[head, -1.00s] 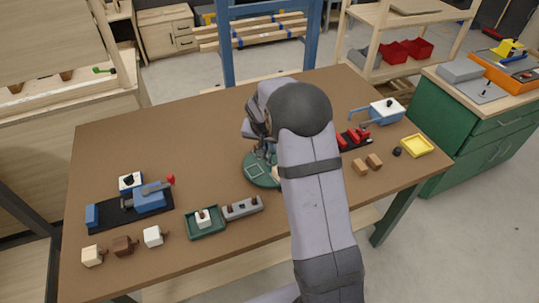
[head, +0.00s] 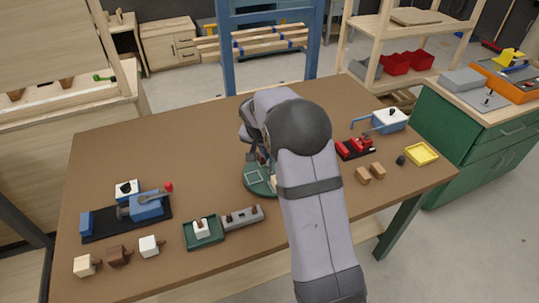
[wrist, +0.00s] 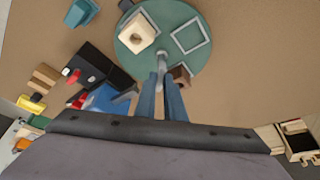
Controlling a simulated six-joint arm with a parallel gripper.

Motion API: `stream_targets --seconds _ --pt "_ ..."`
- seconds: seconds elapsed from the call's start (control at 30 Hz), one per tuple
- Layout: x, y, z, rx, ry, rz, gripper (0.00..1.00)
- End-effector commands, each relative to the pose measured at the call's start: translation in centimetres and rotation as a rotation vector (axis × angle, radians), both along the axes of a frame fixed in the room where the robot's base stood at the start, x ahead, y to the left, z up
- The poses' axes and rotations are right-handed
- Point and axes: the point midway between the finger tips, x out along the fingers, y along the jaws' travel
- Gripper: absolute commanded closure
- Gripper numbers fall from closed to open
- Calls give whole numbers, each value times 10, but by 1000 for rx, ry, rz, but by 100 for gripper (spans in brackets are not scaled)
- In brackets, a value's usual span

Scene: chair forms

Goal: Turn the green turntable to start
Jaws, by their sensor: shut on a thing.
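The green turntable (head: 256,188) is a round disc near the middle of the table, partly hidden by my arm in the head view. A grey upright handle (wrist: 163,58) stands on the disc near that edge. My gripper (wrist: 163,76) is shut on the handle, with its blue-grey fingers either side of it. The exact contact is small and partly hidden.
A green tray (head: 188,240) and grey fixture (head: 255,216) stand left of the turntable. A blue vise (head: 147,208) is farther left. A red-and-black fixture (head: 355,148), wooden blocks (head: 363,176) and a yellow tray (head: 421,154) are at right. The table behind is clear.

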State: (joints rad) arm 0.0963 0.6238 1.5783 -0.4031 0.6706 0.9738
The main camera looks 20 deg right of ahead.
Motion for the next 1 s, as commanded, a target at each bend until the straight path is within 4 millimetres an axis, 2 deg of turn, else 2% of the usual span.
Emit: stream_targets --seconds 0.03,0.07,0.1,0.13,0.57,1.0 --pt "0 0 1 1 -1 -1 100" --pt "0 0 1 1 -1 -1 86" --pt "0 0 1 1 -1 -1 76" --pt "0 0 1 1 -1 -1 72" --pt "-1 2 6 1 -3 1 72" --pt "-16 17 56 1 -3 1 72"
